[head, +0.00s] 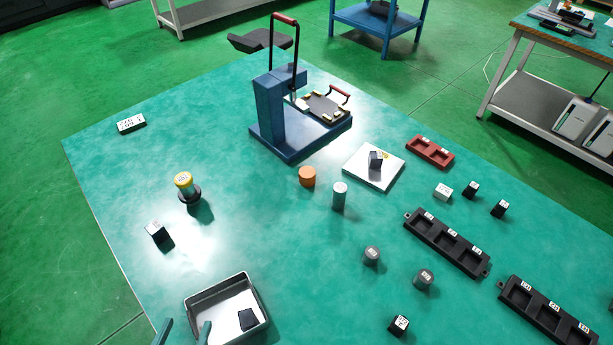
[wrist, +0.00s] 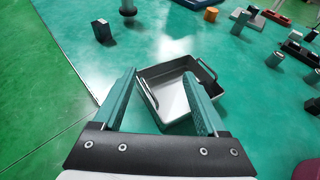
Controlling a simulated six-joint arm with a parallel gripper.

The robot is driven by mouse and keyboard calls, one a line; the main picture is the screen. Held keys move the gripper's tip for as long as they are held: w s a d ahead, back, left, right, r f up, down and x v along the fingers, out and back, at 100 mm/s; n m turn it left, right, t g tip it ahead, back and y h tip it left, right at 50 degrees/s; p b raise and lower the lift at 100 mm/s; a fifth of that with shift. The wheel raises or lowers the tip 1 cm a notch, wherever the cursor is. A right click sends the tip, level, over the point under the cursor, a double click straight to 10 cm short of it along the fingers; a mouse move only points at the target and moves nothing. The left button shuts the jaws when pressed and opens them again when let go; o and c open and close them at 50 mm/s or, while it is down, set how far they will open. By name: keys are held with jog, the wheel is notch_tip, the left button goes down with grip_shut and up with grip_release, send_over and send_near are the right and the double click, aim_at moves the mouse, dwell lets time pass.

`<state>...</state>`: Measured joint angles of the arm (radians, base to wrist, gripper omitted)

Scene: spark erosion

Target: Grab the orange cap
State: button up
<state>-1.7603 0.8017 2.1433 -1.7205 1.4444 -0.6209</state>
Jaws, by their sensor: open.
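The orange cap (head: 307,176) is a short round piece standing on the green table, in front of the blue press and left of a grey cylinder (head: 340,196). It also shows small near the top of the wrist view (wrist: 211,14). My gripper (head: 184,331) is at the bottom edge of the head view, beside the grey tray, far from the cap. In the wrist view my gripper (wrist: 158,76) is open, with nothing held between its teal fingers. The right finger covers part of the tray.
The grey tray (head: 195,310) holds a dark block (head: 248,319). A yellow-topped part (head: 185,184) and a dark block (head: 158,233) stand to the left. The blue press (head: 270,110) rises behind the cap. A white plate (head: 360,172) lies to its right.

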jog(key=shift+o, duration=1.4)
jog(key=w+h, duration=0.1)
jog(key=w, duration=0.2)
jog(key=w+m+h, duration=0.1)
jog(key=w, duration=0.3)
jog(key=w+d+f+m, duration=0.1)
jog(key=w, duration=0.3)
jog(key=shift+w+f+h, duration=0.1)
jog(key=shift+w+h, duration=0.1)
jog(key=shift+h, duration=0.2)
jog(key=w+d+m+g+h, duration=0.1)
jog(key=w+d+m, duration=0.1)
jog(key=w, duration=0.5)
jog(key=m+h, duration=0.2)
jog(key=h, duration=0.1)
send_near(304, 175)
jog(key=shift+g, duration=0.3)
jog(key=x, duration=0.9)
jog(key=shift+w+d, duration=0.15)
jog(key=shift+w, duration=0.2)
